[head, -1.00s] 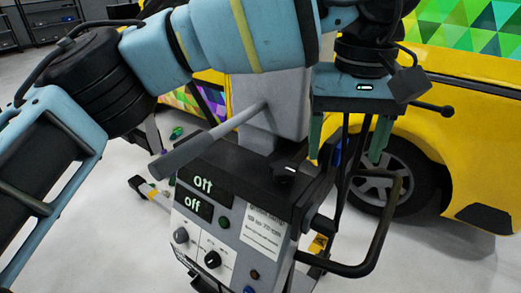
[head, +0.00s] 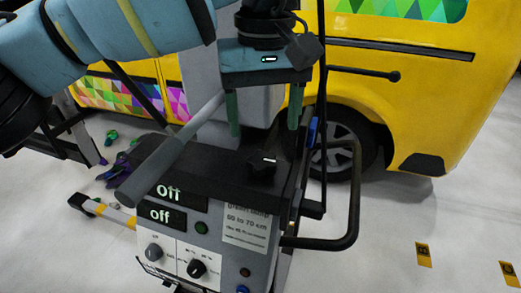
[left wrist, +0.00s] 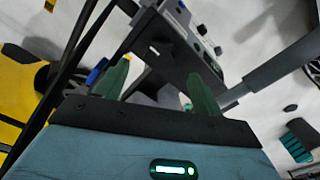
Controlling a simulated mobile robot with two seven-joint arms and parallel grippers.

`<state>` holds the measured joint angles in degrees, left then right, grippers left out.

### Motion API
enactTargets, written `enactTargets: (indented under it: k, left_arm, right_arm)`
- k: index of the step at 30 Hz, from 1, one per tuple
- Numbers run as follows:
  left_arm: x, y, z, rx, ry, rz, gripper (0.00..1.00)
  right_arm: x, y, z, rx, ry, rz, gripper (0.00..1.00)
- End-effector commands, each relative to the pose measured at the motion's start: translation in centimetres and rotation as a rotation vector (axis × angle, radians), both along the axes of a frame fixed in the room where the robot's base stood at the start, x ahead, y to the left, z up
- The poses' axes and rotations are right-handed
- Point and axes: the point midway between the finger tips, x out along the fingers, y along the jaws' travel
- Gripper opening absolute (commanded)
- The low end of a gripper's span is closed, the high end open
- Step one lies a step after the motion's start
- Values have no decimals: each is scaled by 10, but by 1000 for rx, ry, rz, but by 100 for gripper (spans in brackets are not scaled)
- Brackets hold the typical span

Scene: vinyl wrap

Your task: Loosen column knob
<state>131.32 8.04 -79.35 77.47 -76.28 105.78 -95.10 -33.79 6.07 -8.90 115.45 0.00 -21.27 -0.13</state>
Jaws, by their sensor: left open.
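The column knob (head: 262,163) is black with a white mark, on the black top of the grey control box (head: 215,215) in the head view. My left gripper (head: 264,131) points down with two green fingers spread apart. It appears just above the knob in the picture, with nothing between its fingers; the exact gap in depth is hard to judge. The left wrist view shows both open fingers (left wrist: 162,82) and the dark machine top beyond them; I cannot pick out the knob clearly there. My right gripper is not in view.
A grey handle bar (head: 170,150) sticks out toward the lower left, close to my left arm. A black tube handle (head: 353,200) loops out on the right. A yellow van (head: 420,95) stands behind. Grey floor at the right is open.

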Motion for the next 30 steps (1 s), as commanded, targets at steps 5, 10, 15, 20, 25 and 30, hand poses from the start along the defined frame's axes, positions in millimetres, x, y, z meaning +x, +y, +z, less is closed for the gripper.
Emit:
enactTargets:
  k: [5,10,15,20,25,30]
  left_arm:
    - [0,1,-26,3,3,1,68]
    - [0,1,-50,1,2,-1,68]
    - [0,1,-66,0,0,1,68]
    - [0,1,-71,1,0,1,68]
    - [0,1,-72,1,0,1,68]
    - [0,1,-71,1,0,1,51]
  right_arm:
    - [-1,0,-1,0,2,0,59]
    - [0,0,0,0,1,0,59]
    - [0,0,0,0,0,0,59]
    - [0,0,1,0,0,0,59]
    - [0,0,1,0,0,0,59]
    - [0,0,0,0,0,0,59]
